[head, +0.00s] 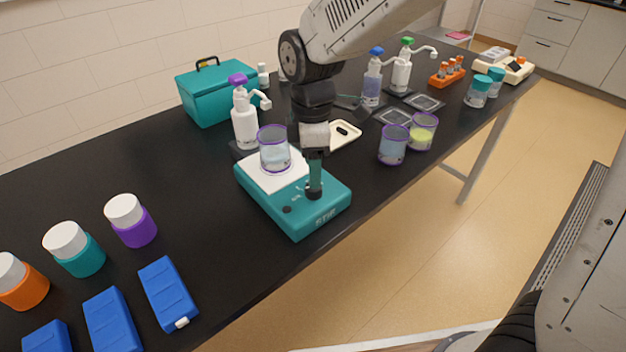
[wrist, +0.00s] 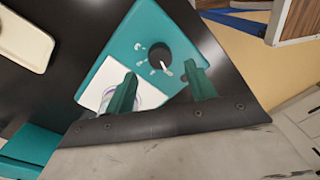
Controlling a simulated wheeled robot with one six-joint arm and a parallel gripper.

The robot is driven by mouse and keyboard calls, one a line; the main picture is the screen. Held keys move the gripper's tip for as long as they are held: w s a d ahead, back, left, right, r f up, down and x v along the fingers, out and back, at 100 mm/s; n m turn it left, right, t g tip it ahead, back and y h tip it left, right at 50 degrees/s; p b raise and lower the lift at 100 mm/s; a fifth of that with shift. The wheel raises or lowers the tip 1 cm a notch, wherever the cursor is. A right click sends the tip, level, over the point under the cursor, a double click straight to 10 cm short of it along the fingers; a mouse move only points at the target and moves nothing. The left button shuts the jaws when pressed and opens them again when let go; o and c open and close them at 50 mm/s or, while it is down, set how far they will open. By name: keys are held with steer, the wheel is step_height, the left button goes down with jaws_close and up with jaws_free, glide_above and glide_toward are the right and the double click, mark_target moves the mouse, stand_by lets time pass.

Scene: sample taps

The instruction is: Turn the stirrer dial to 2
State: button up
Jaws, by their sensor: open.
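The teal stirrer (head: 325,214) sits on the black bench with a white top plate (head: 259,180). Its round black dial (wrist: 160,56) shows in the wrist view, with a white pointer toward the bottom of the picture, slightly right. Small white marks lie beside the dial, too small to read. My gripper (wrist: 161,70) is open, its teal fingers reaching toward either side of the dial; contact cannot be told. In the head view my gripper (head: 315,188) points down over the stirrer's front, partly hiding the dial. A purple-rimmed beaker (head: 274,152) stands on the plate.
A purple-topped pump bottle (head: 244,125) and teal box (head: 210,97) stand behind the stirrer. Two purple-rimmed beakers (head: 393,146) are to its right. Lidded jars (head: 136,226) and blue cases (head: 168,293) are at left. The bench around the stirrer's left is bare.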

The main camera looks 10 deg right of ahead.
steer(key=shift+s+f, duration=0.1)
steer(key=shift+f, duration=2.25)
steer(key=c, duration=1)
